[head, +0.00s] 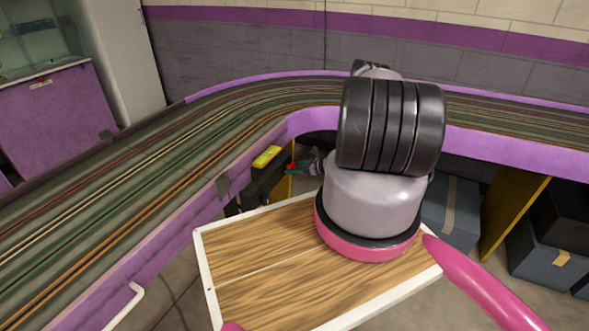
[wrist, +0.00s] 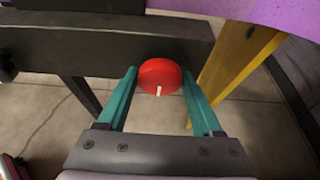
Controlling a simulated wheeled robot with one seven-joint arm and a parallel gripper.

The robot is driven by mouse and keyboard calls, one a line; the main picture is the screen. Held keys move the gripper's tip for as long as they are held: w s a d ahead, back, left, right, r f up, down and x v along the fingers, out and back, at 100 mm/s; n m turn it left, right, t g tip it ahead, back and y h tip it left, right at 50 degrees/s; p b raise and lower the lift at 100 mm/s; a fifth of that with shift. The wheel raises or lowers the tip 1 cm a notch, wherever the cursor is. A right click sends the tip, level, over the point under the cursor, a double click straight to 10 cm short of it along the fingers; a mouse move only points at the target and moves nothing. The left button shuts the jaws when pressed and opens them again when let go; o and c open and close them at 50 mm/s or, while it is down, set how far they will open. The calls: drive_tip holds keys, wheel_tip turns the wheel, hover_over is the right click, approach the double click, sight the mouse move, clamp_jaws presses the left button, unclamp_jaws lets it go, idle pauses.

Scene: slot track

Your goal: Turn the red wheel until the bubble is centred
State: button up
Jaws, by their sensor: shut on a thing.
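The red wheel (wrist: 160,73) is in the upper middle of the wrist view, with a short white mark at its lower edge. My gripper (wrist: 160,88) has its two teal fingers on either side of the wheel and is shut on it. In the head view my gripper (head: 299,168) is small and far off, under the track's edge, partly hidden by my arm. A yellow level (head: 266,157) lies on top of a dark bar to its left. Its bubble is too small to make out.
The slot track (head: 170,165) with its purple edge curves around above and behind the gripper. A dark beam (wrist: 100,40) and a yellow wooden leg (wrist: 236,62) are close to the fingers. Grey boxes (head: 450,208) stand on the floor at right.

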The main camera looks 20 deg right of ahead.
drive_tip(key=n+t+h, duration=0.1)
drive_tip(key=n+t, duration=0.1)
drive_tip(key=n, duration=0.2)
drive_tip(key=n+t+h, duration=0.2)
drive_tip(key=n, duration=0.2)
drive_tip(key=shift+s+a+f, duration=0.15)
drive_tip(key=shift+s+f, duration=0.05)
idle(0.6)
drive_tip(key=shift+h, duration=0.3)
drive_tip(key=o, duration=1.3)
drive_tip(key=shift+o, duration=0.2)
drive_tip(key=shift+s, duration=0.1)
drive_tip(key=v, duration=1)
drive_tip(key=shift+s, duration=0.3)
